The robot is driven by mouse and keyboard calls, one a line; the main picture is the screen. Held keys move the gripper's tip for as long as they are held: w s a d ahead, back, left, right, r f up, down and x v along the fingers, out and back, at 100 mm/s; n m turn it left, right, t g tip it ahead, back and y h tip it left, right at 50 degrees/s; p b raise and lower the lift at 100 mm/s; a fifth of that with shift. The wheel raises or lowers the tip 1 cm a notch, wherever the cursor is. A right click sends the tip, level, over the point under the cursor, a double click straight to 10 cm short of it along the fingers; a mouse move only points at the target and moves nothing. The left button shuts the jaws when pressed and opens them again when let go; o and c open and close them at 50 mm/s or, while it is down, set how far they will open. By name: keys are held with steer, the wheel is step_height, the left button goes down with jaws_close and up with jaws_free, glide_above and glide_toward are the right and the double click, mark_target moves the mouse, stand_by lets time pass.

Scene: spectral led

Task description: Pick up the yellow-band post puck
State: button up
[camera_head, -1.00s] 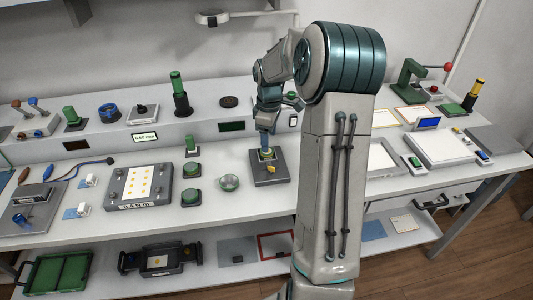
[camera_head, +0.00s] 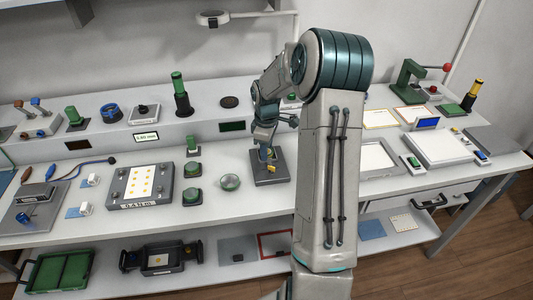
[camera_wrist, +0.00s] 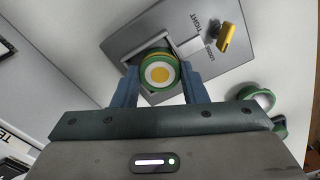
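In the wrist view a round puck (camera_wrist: 160,73) with a green rim, a white ring and a yellow centre lies between my gripper's fingers (camera_wrist: 160,85). A finger stands close on each side of it; whether they press on it I cannot tell. The puck sits at a grey holder plate (camera_wrist: 205,18) with dark lettering and a yellow lever (camera_wrist: 227,37). In the head view my gripper (camera_head: 266,155) is low over this plate (camera_head: 270,180), and the puck is mostly hidden by the fingers.
A grey tray with yellow dots (camera_head: 116,188) is further left. A raised shelf with a dark display (camera_head: 232,126) is behind. White bench shows in front of the plate.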

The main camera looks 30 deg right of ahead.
steer(key=shift+s+d+f, duration=0.1)
steer(key=shift+s+f, duration=0.05)
steer(key=shift+f, duration=0.1)
